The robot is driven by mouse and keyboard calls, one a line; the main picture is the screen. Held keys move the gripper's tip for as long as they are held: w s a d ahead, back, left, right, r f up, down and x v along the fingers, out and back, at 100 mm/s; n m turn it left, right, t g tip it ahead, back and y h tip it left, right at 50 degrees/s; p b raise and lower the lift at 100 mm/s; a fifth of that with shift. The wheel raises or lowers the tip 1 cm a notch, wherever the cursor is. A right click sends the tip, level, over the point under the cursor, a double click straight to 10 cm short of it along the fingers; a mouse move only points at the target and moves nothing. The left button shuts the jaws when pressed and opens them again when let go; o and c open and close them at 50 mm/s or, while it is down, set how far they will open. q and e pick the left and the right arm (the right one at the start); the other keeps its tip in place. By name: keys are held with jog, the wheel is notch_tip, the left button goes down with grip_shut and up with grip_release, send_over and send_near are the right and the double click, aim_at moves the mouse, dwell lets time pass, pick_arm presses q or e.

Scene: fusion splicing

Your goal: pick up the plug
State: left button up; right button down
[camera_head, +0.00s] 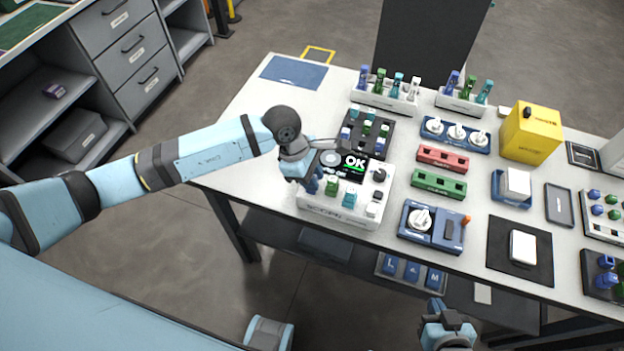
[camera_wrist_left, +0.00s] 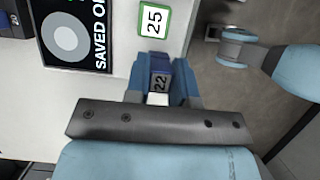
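A blue plug labelled 22 (camera_wrist_left: 160,74) sits between the two blue fingers of my left gripper (camera_wrist_left: 160,88) in the left wrist view. The fingers press close on both its sides. In the head view my left gripper (camera_head: 311,184) is low at the left end of the white splicer (camera_head: 335,211) and mostly hides this plug. A green plug (camera_head: 332,186) stands just to its right; its label 25 (camera_wrist_left: 153,20) shows in the left wrist view. A teal plug (camera_head: 349,198) follows. My right gripper (camera_head: 446,325) is at the bottom edge, its fingers unclear.
The splicer's screen (camera_head: 355,163) reads OK. Behind it stands a dark rack (camera_head: 352,118) with plugs. Red (camera_head: 442,160) and green (camera_head: 438,184) holders and a blue spool unit (camera_head: 418,236) stand to the right. A yellow box (camera_head: 531,133) is at the back right.

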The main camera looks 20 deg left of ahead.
pick_arm(q)
jog(key=shift+r, duration=0.1)
pick_arm(e)
jog(key=shift+r, duration=0.15)
pick_arm(q)
notch_tip(320, 180, up, 20)
jog(key=b, duration=0.1)
pick_arm(e)
jog(key=shift+w+f, duration=0.1)
jog(key=shift+f, duration=0.55)
